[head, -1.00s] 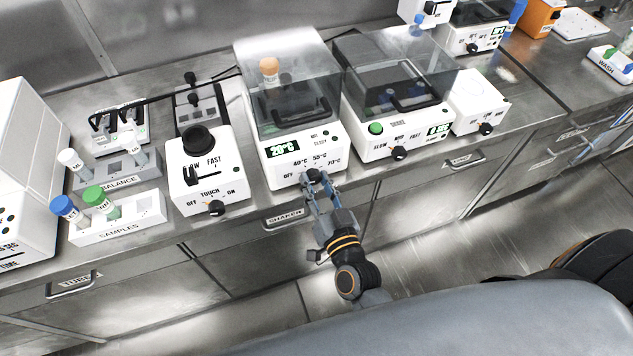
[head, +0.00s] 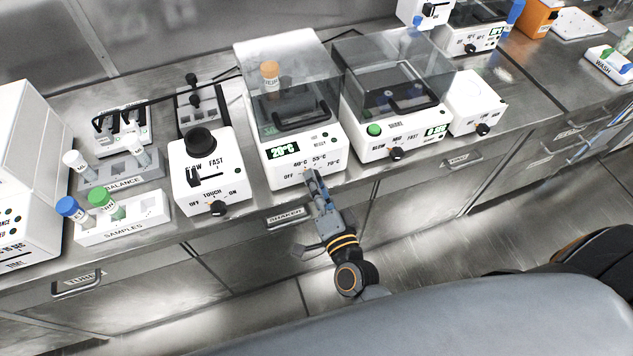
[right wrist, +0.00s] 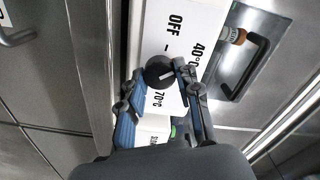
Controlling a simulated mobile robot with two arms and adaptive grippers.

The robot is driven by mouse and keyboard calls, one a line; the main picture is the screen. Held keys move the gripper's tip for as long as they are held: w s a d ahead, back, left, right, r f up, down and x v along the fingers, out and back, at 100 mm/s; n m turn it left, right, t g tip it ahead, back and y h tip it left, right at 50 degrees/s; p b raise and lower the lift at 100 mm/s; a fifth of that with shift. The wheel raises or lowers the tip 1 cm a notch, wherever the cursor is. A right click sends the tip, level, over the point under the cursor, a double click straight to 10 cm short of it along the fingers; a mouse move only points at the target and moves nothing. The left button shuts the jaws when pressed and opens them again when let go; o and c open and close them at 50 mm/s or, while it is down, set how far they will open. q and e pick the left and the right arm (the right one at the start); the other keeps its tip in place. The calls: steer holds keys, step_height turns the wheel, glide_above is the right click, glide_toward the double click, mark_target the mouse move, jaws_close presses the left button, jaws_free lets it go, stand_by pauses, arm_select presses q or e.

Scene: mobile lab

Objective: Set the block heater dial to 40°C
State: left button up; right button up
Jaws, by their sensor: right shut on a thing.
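The block heater (head: 318,164) is a white box with a clear lid and a green display (head: 284,149) reading 20°C. Its front is marked OFF, 40°C, 55°C and 70°C. Its black dial (right wrist: 158,72) shows in the right wrist view; my gripper hides it in the head view. My right gripper (head: 311,177) is at the dial, with one finger on each side, shut on it. A short white line on the dial points roughly to the 40°C side in the right wrist view; its exact setting is hard to tell. My left gripper is not in view.
A white device with a black cup top (head: 207,168) stands left of the heater. A lidded shaker (head: 399,137) stands close on its right. A samples rack (head: 122,218) with tubes is farther left. Drawer handles stick out below the bench edge.

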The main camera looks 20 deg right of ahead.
steer(key=shift+m, duration=0.9)
steer(key=o, duration=1.2)
steer(key=shift+c, duration=0.2)
steer(key=s, duration=1.2)
steer(key=shift+d, duration=0.2)
steer(key=shift+f, duration=0.1)
